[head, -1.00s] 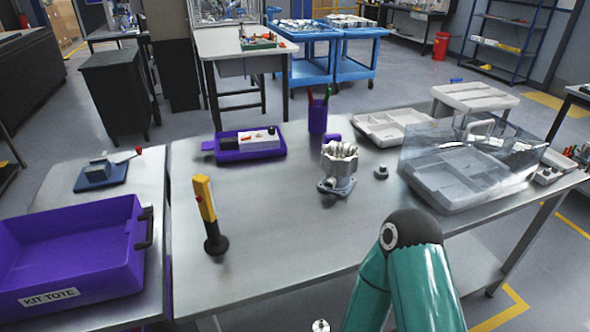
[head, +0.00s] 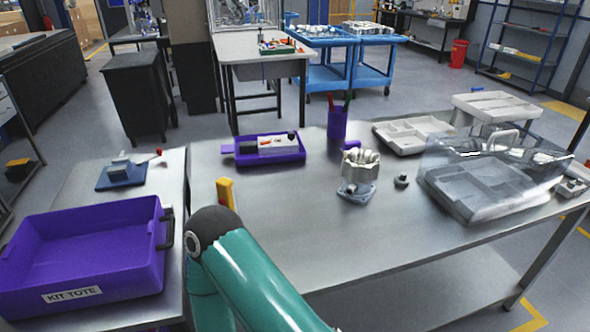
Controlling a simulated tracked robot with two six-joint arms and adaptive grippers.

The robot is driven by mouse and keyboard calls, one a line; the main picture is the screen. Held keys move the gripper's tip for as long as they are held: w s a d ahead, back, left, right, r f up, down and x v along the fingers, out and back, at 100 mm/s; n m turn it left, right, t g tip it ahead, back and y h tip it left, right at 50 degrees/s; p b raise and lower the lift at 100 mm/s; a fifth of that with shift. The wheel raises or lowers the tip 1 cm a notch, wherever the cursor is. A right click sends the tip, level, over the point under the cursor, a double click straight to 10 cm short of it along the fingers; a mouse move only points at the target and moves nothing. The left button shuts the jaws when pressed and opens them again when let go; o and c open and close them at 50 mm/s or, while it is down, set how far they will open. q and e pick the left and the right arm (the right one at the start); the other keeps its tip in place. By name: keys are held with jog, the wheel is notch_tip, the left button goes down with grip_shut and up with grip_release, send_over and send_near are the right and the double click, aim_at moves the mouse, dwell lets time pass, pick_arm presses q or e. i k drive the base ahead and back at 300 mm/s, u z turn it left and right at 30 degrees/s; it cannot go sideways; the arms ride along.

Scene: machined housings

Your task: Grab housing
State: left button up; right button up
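The machined housing (head: 358,176) is a light metal casting with a flanged base. It stands upright on the metal table (head: 310,225), right of centre in the head view. A teal arm of mine rises from the bottom of the view, with its joint left of the housing and well apart from it. Neither gripper shows in the view. Nothing visible touches the housing.
A purple kit tote (head: 85,262) stands at left. A yellow upright tool (head: 226,193) is mostly hidden behind my arm. A purple tray (head: 268,149), a purple pen cup (head: 337,123) and a clear-lidded case (head: 475,185) surround the housing.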

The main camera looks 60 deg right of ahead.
aim_at(360, 167)
jog(key=z, duration=0.65)
jog(key=i, duration=0.1)
jog(key=u, duration=1.25)
jog(key=k, duration=0.5)
jog(key=z, duration=0.85)
jog(key=k, duration=0.5)
jog(key=z, duration=0.65)
jog(key=i, duration=0.45)
jog(key=u, duration=0.05)
jog(key=k, duration=0.4)
jog(key=z, duration=0.15)
